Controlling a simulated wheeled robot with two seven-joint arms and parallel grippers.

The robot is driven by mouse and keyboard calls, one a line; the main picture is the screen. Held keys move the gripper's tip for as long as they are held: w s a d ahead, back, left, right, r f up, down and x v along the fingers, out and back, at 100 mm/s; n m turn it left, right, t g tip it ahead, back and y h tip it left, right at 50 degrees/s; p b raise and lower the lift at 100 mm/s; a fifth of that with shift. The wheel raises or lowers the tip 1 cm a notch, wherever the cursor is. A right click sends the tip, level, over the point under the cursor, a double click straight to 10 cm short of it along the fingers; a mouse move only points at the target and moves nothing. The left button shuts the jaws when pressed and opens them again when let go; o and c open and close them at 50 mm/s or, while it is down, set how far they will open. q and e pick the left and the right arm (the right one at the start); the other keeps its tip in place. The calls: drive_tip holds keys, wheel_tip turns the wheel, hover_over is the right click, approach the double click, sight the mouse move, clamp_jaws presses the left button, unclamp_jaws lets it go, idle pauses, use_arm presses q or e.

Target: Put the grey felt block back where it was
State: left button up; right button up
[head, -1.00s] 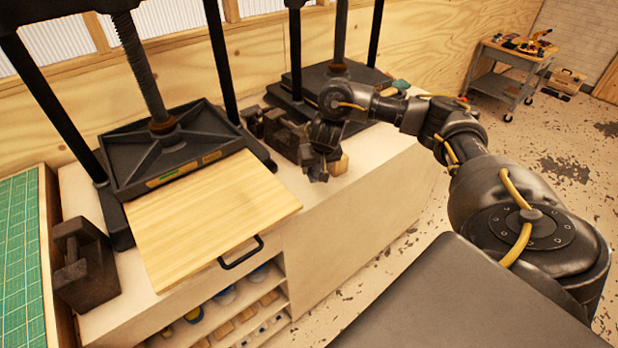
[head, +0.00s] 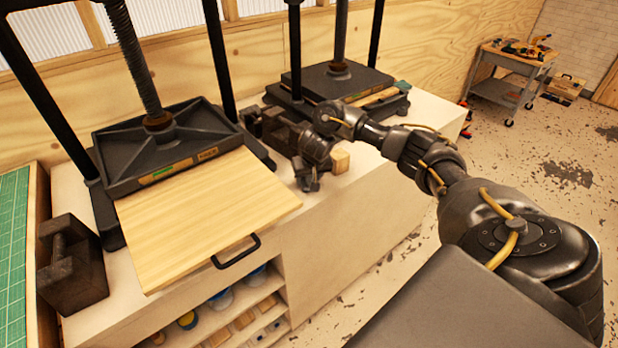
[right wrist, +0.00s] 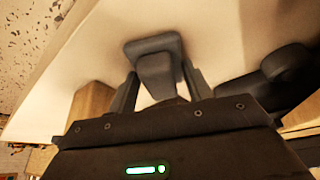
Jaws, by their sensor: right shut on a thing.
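My right gripper (head: 308,180) is low at the front edge of the white bench top, between the two presses. In the right wrist view my right gripper (right wrist: 158,88) has one finger on each side of a dark grey block (right wrist: 156,68), which looks like the grey felt block, and is shut on it. The block's wider far part shows against the pale bench. In the head view I cannot tell the block from the dark gripper. I cannot tell whether it touches the bench. My left gripper is not in view.
A small wooden block (head: 340,161) stands just right of my right gripper. Dark metal weights (head: 268,124) lie behind it. A pale board (head: 205,220) with a black handle sticks out left, under the near press (head: 165,150). Another weight (head: 70,265) stands far left.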

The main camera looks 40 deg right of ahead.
drive_tip(key=o, duration=0.9)
drive_tip(key=shift+f, duration=0.1)
drive_tip(key=shift+o, duration=0.2)
drive_tip(key=shift+r, duration=0.2)
drive_tip(key=p+v, duration=0.6)
drive_tip(key=v, duration=0.6)
drive_tip(key=shift+a+f, duration=0.1)
